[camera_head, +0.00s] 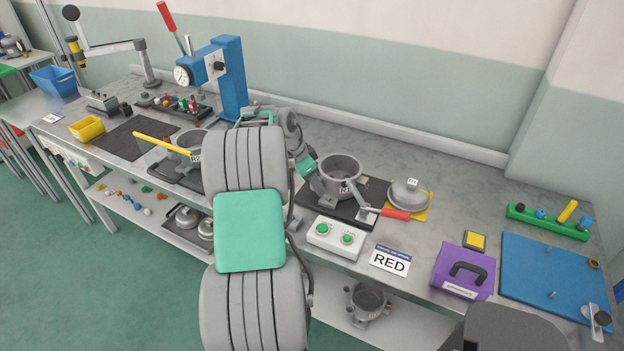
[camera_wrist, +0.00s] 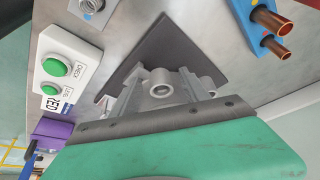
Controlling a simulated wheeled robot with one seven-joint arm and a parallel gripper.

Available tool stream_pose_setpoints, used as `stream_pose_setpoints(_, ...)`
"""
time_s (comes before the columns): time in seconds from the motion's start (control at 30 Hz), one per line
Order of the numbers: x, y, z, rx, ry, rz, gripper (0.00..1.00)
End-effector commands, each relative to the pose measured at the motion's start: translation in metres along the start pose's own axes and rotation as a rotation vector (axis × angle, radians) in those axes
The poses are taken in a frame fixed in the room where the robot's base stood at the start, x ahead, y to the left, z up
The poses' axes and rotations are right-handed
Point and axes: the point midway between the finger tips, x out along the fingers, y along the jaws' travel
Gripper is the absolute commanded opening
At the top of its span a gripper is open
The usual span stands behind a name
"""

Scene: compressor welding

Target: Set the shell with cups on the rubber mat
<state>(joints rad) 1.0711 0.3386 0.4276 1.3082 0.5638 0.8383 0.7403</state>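A grey open cylindrical shell (camera_head: 341,168) with a label and feet stands upright on a black mat (camera_head: 312,200) at mid bench. My gripper (camera_head: 318,184) is low at the shell's left side. In the wrist view my gripper (camera_wrist: 162,92) has its fingers apart, with a grey ringed part (camera_wrist: 160,80) between them, over the black mat (camera_wrist: 172,45). Whether the fingers press on that part cannot be told. A second labelled shell (camera_head: 188,139) is partly hidden by my arm.
A red-handled clamp (camera_head: 395,214) is beside the shell, with a domed cover (camera_head: 408,194) to the right. A green-button box (camera_head: 322,240) stands in front. A blue press (camera_head: 228,80) rises behind left. Copper pipes (camera_wrist: 272,22) show in the wrist view. A purple case (camera_head: 463,271) is right.

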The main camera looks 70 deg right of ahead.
Motion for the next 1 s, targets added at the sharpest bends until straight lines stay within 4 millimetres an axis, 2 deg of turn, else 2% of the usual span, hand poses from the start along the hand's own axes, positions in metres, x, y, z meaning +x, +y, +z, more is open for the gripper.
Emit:
stream_pose_setpoints(0.07, -0.0003, -0.0001, 0.0000, 0.000, 0.000, 0.000, 0.47)
stream_pose_setpoints(0.63, -0.0007, -0.0001, 0.0001, 0.000, 0.000, 0.000, 0.00)
stream_pose_setpoints(1.0, -0.0008, -0.0001, 0.0001, 0.000, 0.000, 0.000, 0.00)
